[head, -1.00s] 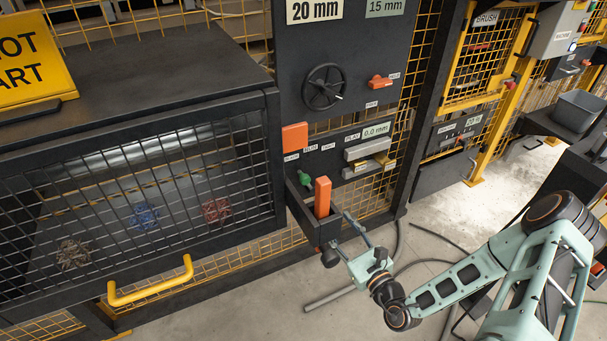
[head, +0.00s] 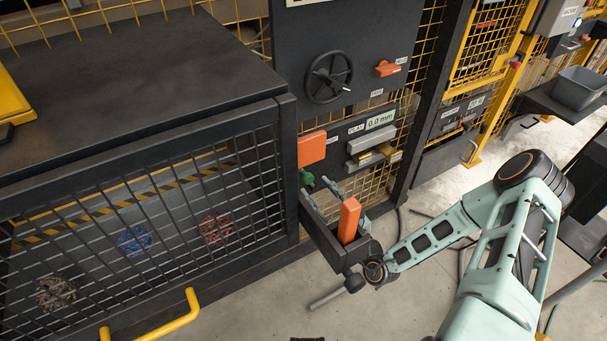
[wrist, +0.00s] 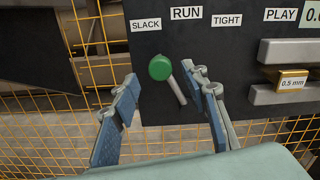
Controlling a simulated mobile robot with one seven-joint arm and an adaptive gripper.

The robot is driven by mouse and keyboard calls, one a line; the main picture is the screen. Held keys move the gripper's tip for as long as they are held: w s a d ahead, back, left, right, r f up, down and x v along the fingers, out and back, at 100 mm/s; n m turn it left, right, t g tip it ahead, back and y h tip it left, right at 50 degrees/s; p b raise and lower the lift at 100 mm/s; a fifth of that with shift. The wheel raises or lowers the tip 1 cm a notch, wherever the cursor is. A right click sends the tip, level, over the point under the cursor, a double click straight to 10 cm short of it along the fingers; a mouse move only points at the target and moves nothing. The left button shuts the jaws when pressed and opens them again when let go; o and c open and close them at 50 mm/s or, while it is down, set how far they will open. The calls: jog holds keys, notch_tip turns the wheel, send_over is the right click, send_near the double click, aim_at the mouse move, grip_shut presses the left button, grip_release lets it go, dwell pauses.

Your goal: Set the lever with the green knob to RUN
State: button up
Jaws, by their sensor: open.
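The lever's green knob (wrist: 160,67) sits at the end of a thin grey rod on the dark panel in the wrist view. The rod leans up and left, so the knob is below and between the SLACK label (wrist: 145,25) and the RUN label (wrist: 186,12). The TIGHT label (wrist: 227,19) is further right. My gripper (wrist: 168,88) is open, one finger on each side of the lever and apart from it. In the head view the green knob (head: 306,178) shows just beyond my gripper's fingertips (head: 317,187).
A brass 0.5 mm block (wrist: 292,80) sits between grey bars on the right. A black handwheel (head: 328,78) is above. A mesh-fronted cabinet (head: 140,140) stands left.

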aim_at(310, 181)
jog(key=b+x, duration=0.1)
jog(key=x, duration=0.6)
jog(key=shift+w+a+b, duration=0.2)
jog(key=shift+w+b, duration=0.05)
jog(key=shift+b, duration=0.05)
jog(key=shift+c, duration=0.5)
grip_shut()
